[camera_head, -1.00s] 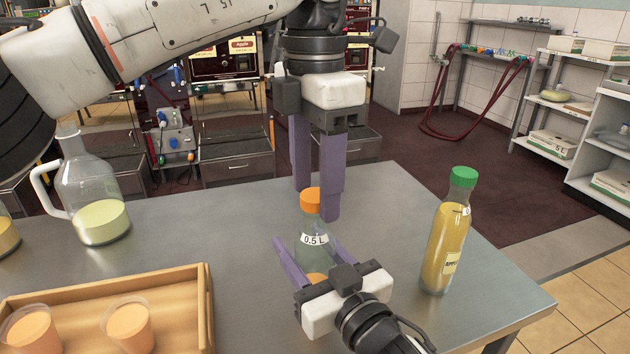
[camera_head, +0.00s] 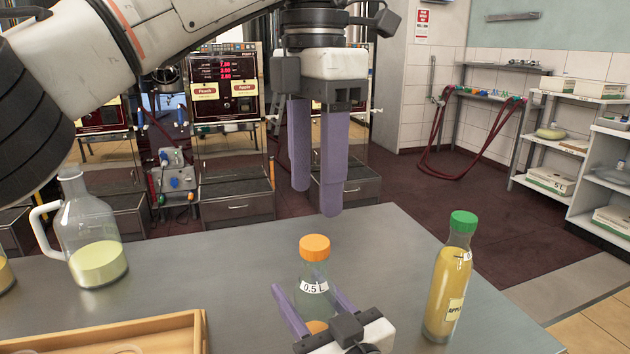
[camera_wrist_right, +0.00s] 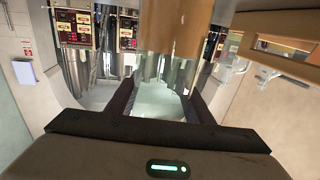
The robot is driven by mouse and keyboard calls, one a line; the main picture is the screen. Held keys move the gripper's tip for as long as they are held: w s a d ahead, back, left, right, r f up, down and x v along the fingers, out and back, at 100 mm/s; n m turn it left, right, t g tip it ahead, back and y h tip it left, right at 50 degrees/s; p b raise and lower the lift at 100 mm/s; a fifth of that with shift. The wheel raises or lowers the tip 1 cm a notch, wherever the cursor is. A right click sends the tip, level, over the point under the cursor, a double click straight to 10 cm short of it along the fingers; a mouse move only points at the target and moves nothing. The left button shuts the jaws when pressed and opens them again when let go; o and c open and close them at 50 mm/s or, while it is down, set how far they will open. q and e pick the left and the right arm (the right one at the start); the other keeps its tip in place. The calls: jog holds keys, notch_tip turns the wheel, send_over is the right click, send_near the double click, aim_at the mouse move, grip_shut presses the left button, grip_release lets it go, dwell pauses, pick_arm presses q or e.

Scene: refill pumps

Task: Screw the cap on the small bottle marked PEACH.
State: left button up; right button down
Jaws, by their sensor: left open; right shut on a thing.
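The small clear bottle (camera_head: 312,299) stands upright on the metal table, marked "0.5 L", with orange contents low inside. No PEACH mark is readable on it. The orange cap (camera_head: 314,247) sits on its mouth and looks level; how tight it is cannot be seen. My right gripper (camera_head: 306,288) is shut around the bottle's body. In the right wrist view its dark fingers (camera_wrist_right: 160,103) flank the clear bottle, below a large orange-brown shape. My left gripper (camera_head: 317,203) is open and empty, pointing down above the cap and apart from it.
A green-capped bottle of yellow juice (camera_head: 448,285) stands to the right. A glass jug (camera_head: 91,235) stands at the left, and a wooden tray (camera_head: 110,333) at the front left. Pump machines (camera_head: 226,85) stand behind the table.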

aim_at(325, 323)
jog(key=c, duration=0.8)
grip_release()
jog(key=v, duration=1)
jog(key=shift+s, duration=0.15)
